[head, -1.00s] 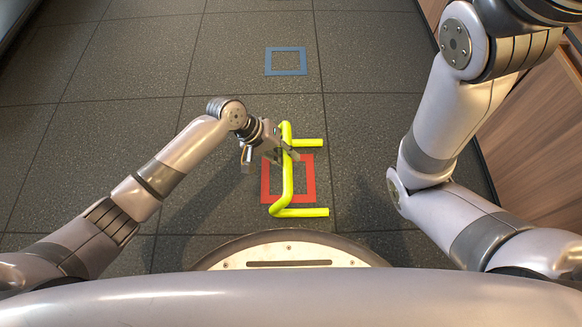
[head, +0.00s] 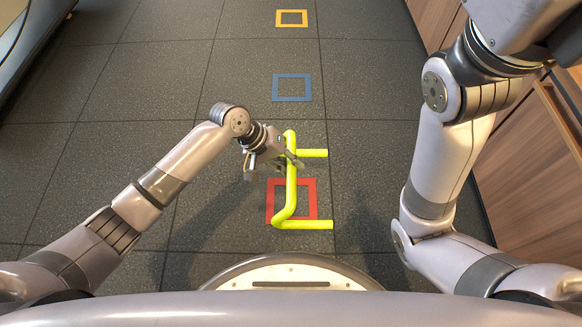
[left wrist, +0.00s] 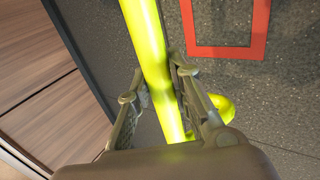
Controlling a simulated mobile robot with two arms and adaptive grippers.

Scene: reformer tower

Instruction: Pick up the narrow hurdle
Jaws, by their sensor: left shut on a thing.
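The narrow hurdle (head: 291,190) is a bright yellow tube frame with two feet pointing right, seen in the head view over the red square outline (head: 312,200). My left gripper (head: 273,167) is shut on its long bar, from the left side and towards the far end. In the left wrist view the yellow bar (left wrist: 150,55) passes between the two fingers (left wrist: 155,90), with a bent end below right. I cannot tell whether the hurdle's feet touch the floor. My right arm is at the right, but its gripper is out of view.
A blue square outline (head: 292,87) and an orange one (head: 291,18) lie on the dark tiled floor further ahead. Wooden panels (head: 535,160) stand along the right. The floor ahead is clear.

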